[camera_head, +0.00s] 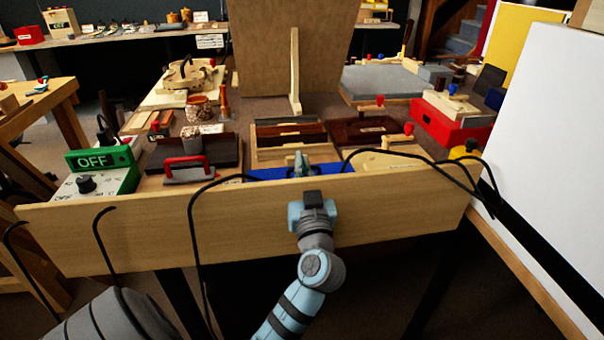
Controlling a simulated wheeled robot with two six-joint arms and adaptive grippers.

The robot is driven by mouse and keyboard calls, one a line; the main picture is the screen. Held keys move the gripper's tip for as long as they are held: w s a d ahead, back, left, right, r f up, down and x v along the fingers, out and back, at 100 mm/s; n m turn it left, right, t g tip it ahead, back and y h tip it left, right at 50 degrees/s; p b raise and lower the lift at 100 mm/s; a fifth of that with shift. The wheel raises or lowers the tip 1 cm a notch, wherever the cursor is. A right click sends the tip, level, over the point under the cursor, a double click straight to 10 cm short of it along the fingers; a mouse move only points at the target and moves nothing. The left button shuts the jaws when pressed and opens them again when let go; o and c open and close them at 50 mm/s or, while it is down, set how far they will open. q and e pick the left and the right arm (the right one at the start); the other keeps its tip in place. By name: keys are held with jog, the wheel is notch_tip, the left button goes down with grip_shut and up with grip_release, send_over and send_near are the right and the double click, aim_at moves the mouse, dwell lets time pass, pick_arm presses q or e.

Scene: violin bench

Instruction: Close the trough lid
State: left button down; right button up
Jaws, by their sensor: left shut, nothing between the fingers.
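A large plain wooden panel (262,60) stands raised at the back middle of the bench. It looks like the trough lid, though I cannot be sure. A thin upright wooden post (295,70) stands in front of it. A shallow wooden tray (262,153) with dark strips, perhaps the trough, lies nearer me. My left gripper (300,160) is shut and empty at the bench's front edge, well short of the panel. Its fingers point away from me over the front board, near a blue piece (262,174). My right gripper is not in view.
The long front board (130,229) spans the bench. Black cables (192,215) hang over it. A green OFF box (90,160) and a red-handled block (190,170) are left; a red box (440,124) is right. A white panel (560,140) bounds the right.

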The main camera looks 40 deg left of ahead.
pick_arm(q)
jog(key=shift+d+f, duration=0.1)
jog(key=shift+f, duration=0.2)
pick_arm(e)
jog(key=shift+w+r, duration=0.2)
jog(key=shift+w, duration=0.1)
pick_arm(q)
notch_tip(320, 180, up, 10)
jog(key=shift+r, duration=0.2)
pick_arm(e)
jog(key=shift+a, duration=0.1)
